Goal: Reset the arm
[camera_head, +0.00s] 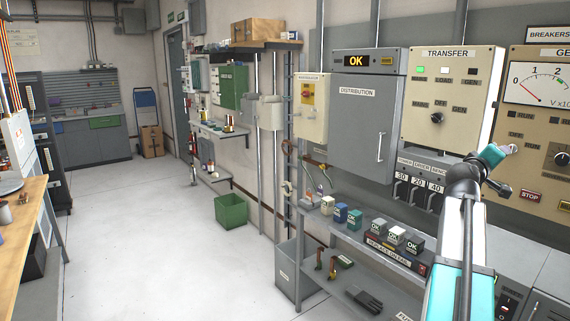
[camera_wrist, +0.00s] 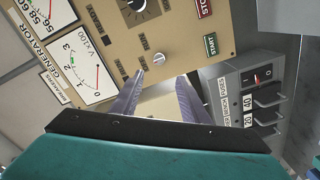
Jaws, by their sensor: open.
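My arm (camera_head: 462,230) rises at the right of the head view, in front of the shelf and wall panels. Its wrist end (camera_head: 490,156) is near the generator panel (camera_head: 535,130). In the wrist view my gripper (camera_wrist: 160,82) is open, its two grey fingers apart with nothing between them. The generator panel (camera_wrist: 125,45) lies beyond the fingers and appears rotated. A small white knob (camera_wrist: 158,57) shows just above the fingertips, with a green START button (camera_wrist: 211,45) to the right. I cannot tell the distance from fingertips to panel.
Breaker switches (camera_wrist: 265,98) stand right of the fingers. The transfer panel (camera_head: 450,95) and grey distribution cabinet (camera_head: 365,125) are left of my arm. A shelf (camera_head: 345,238) carries several small blocks. A green bin (camera_head: 231,211) stands on the floor. The floor (camera_head: 150,230) at left centre is clear.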

